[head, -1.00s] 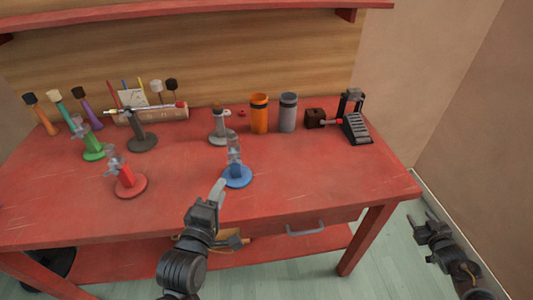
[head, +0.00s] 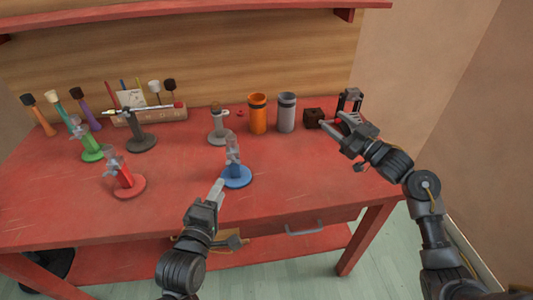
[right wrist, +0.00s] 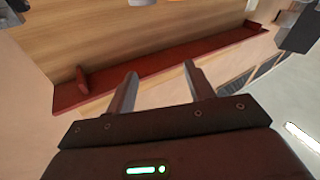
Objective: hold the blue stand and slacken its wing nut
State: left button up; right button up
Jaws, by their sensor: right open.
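The blue stand (head: 237,177) stands upright near the front middle of the red table, with a round blue base and a grey upper part. Its wing nut is too small to make out. My left gripper (head: 226,214) is open and empty at the table's front edge, below and left of the blue stand, one finger close to its base but apart from it. My right gripper (head: 334,119) is open and empty over the table's right side, far from the blue stand. In the right wrist view its two fingers (right wrist: 161,88) are spread with nothing between them.
A red stand (head: 129,186), a green stand (head: 92,153) and grey stands stand to the left and behind. Orange (head: 258,116) and grey (head: 286,114) cups stand at the back. The table's front right is clear.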

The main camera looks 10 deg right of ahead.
jog(key=s+a+r+n+g+y, duration=0.2)
jog(key=a+y, duration=0.1)
jog(key=a, duration=0.8)
jog(key=g+y, duration=0.1)
jog(key=g, duration=0.3)
send_near(236, 143)
jog(key=a, duration=0.1)
jog(key=x, duration=1.1)
jog(key=shift+w+d, duration=0.15)
jog(key=shift+w, duration=0.15)
grip_shut()
